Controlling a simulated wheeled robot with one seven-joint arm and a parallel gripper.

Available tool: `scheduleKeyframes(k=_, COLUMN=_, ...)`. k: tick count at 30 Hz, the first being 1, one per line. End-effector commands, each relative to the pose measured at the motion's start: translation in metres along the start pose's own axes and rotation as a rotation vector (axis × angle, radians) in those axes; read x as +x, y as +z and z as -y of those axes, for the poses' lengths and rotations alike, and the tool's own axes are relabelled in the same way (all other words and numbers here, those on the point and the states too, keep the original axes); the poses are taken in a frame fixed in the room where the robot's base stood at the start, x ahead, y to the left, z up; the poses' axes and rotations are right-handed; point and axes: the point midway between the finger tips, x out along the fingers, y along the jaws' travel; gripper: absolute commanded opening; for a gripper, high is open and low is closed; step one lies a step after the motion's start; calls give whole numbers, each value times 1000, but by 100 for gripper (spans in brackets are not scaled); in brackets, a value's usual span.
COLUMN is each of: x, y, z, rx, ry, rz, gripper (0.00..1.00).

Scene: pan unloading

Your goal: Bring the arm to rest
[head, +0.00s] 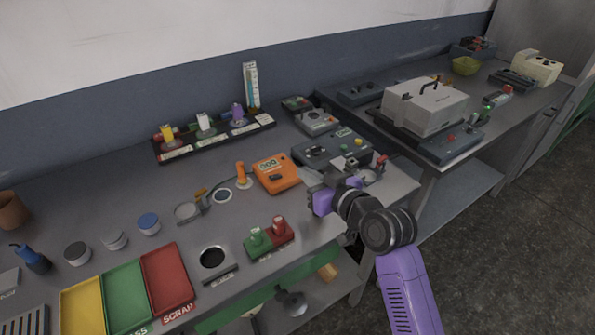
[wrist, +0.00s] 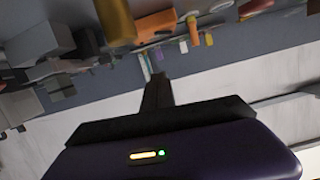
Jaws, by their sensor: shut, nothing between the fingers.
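My purple arm reaches in from the lower right in the head view. My gripper (head: 310,178) is over the right part of the near workbench, close to the orange meter (head: 276,172) and the dark control box (head: 330,148). The arm hides part of the bench edge there. In the wrist view my gripper (wrist: 157,82) shows its dark fingers together, with nothing between them. The bench and wall appear upside down in that view.
The near workbench (head: 110,220) carries yellow, green and red (head: 168,277) trays, several small round pots and a rack (head: 215,138) along the wall. A second bench at right holds a white-lidded machine (head: 424,107). The floor (head: 520,230) at right is clear.

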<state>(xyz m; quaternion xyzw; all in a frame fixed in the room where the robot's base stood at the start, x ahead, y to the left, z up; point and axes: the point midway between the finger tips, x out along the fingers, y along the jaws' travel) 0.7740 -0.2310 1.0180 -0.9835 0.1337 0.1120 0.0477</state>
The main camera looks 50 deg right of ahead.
Motion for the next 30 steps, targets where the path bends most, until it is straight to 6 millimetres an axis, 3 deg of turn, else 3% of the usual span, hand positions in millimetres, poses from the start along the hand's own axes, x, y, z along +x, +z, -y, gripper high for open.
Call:
scheduleKeyframes(k=23, x=-7, y=-1, z=0, rx=2, ry=-1, rz=-1, gripper=0)
scheduleKeyframes(k=26, x=-8, y=-7, z=-3, rx=17, ry=12, rz=-28, gripper=0)
scheduleKeyframes(k=30, x=-14, y=-36, z=-15, rx=31, ry=68, rz=-135, gripper=0)
